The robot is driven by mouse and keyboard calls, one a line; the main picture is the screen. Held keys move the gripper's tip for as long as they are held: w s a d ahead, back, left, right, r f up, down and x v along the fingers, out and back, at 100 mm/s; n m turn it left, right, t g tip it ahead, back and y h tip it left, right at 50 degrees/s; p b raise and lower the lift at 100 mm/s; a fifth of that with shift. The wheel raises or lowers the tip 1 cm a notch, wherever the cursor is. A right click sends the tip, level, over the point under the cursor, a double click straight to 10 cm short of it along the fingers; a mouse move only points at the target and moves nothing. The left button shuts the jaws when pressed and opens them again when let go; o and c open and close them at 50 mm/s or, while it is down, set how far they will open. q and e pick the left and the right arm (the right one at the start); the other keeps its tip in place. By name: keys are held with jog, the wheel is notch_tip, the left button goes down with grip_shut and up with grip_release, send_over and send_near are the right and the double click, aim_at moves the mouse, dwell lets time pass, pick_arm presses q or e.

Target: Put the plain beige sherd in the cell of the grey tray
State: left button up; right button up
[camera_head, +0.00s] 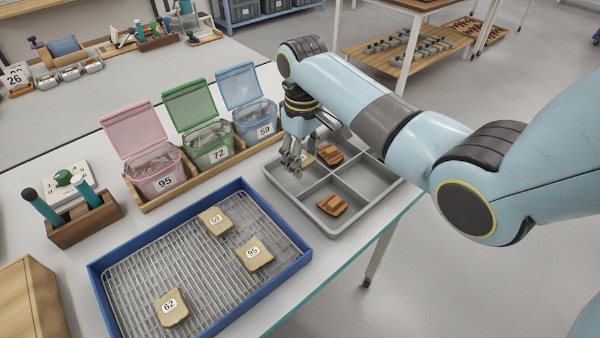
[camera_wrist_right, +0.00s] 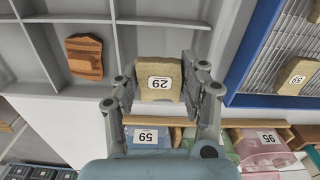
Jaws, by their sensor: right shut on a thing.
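My right gripper (camera_head: 292,160) is shut on a beige sherd with a white number label. The sherd (camera_wrist_right: 159,80) sits between both fingers in the right wrist view, and its label is turned upside down there. In the head view only a small part of the sherd (camera_head: 307,159) shows beside the fingers. The gripper is over the left part of the grey tray (camera_head: 345,228), at its back. I cannot tell whether the sherd touches the tray floor. Two orange-brown striped sherds (camera_head: 329,154) (camera_head: 332,205) lie in other cells. My left gripper is not in view.
A blue tray (camera_head: 246,295) with a wire rack holds three beige numbered sherds (camera_head: 215,221) (camera_head: 254,254) (camera_head: 172,307). A wooden block with pens (camera_head: 86,217) stands left.

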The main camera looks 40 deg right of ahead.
jog(key=shift+w+a+f, duration=0.1)
jog(key=shift+w+f, duration=0.15)
jog(key=shift+w, duration=0.1)
jog(key=shift+f, duration=0.3)
jog(key=shift+f+b, duration=0.4)
jog(key=shift+f, duration=1.3)
jog(key=o, duration=0.9)
jog(key=shift+f, duration=0.1)
jog(key=shift+c, duration=0.2)
notch_tip(320, 180, up, 12)
jog(key=shift+r+p, duration=0.15)
jog(key=shift+p, duration=0.75)
